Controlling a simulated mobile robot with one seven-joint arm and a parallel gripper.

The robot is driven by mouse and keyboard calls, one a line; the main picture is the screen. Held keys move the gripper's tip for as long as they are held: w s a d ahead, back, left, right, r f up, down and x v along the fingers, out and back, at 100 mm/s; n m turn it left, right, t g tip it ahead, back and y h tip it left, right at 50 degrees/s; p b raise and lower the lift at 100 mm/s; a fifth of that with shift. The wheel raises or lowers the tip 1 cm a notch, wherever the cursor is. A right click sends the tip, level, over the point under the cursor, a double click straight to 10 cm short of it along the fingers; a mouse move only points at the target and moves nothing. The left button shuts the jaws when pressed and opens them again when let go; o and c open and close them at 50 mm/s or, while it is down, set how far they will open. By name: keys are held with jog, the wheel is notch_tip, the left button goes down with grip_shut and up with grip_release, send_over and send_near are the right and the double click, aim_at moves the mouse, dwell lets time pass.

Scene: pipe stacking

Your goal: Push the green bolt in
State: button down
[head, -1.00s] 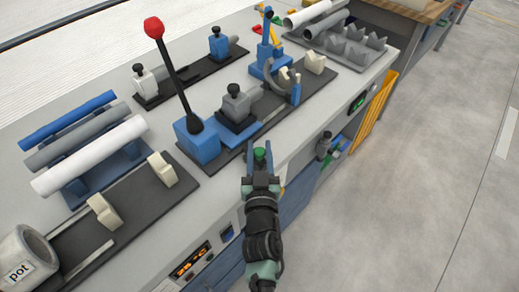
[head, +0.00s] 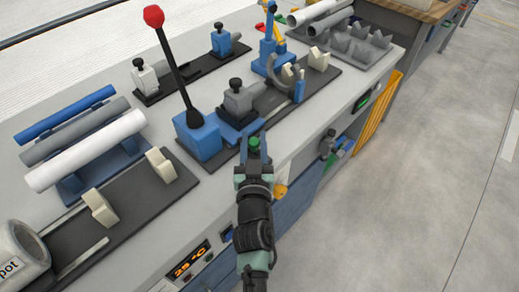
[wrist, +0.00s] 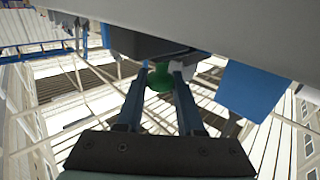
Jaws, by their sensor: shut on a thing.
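The green bolt (head: 254,142) has a round green head. It sits between the two fingers of my gripper (head: 252,148) at the front edge of the bench, beside the dark base plate. In the wrist view the green head (wrist: 160,77) lies between the fingertips (wrist: 160,82), and the fingers are shut on it. The bolt meets a dark part under the bench's light surface there; how far in it sits is hidden by the fingers and that part.
A lever with a red knob (head: 153,15) rises from a blue block (head: 197,135) left of my gripper. A grey clamp (head: 238,98) stands behind it. Pipes (head: 85,150) lie on a rack at left. The floor (head: 430,190) at right is clear.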

jog(key=shift+a+r, duration=0.1)
jog(key=shift+a, duration=0.05)
jog(key=c, duration=0.5)
grip_release()
jog(key=shift+w, duration=0.2)
jog(key=shift+c, duration=0.2)
jog(key=shift+s, duration=0.15)
jog(key=s, duration=1.2)
jog(key=shift+s, duration=0.4)
